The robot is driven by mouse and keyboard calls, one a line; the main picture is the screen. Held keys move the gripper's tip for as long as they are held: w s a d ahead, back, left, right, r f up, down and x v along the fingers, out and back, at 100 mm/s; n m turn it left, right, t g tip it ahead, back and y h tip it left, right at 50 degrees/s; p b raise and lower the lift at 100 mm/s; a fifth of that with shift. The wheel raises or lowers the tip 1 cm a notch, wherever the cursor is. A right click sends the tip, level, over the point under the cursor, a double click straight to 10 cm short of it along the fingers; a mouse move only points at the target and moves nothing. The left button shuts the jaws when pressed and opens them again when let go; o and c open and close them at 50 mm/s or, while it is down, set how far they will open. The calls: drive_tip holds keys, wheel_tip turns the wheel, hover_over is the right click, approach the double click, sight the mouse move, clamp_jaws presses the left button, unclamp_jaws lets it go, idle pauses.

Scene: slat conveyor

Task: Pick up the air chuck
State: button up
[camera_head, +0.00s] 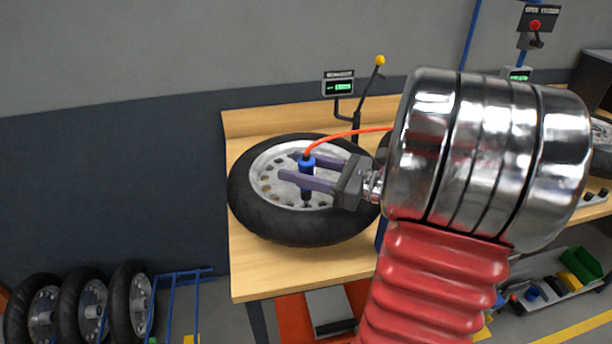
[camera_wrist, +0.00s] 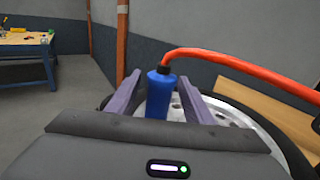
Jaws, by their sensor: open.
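The air chuck (camera_head: 307,168) is a blue and black cylinder with an orange hose coming from its top. It stands upright over the wheel (camera_head: 253,215), a black tire with a silver rim, lying flat on the wooden bench. My gripper (camera_head: 290,167) is open, with its two purple fingers on either side of the air chuck. In the wrist view the blue air chuck (camera_wrist: 158,95) stands between the two fingers (camera_wrist: 160,92), with a gap visible on each side. The chuck's lower end is hidden by the gripper in the wrist view.
The orange hose (camera_head: 345,135) runs right behind my arm. A display with a green readout (camera_head: 338,87) and a yellow-knobbed lever (camera_head: 380,61) stand behind the wheel. Several tires (camera_head: 84,308) stand on the floor at left. The bench's front left corner (camera_head: 245,285) is clear.

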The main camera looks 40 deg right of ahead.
drive_tip(key=x, duration=0.2)
drive_tip(key=shift+w+a, duration=0.15)
drive_tip(key=shift+w, duration=0.15)
drive_tip(key=shift+c, duration=0.6)
clamp_jaws()
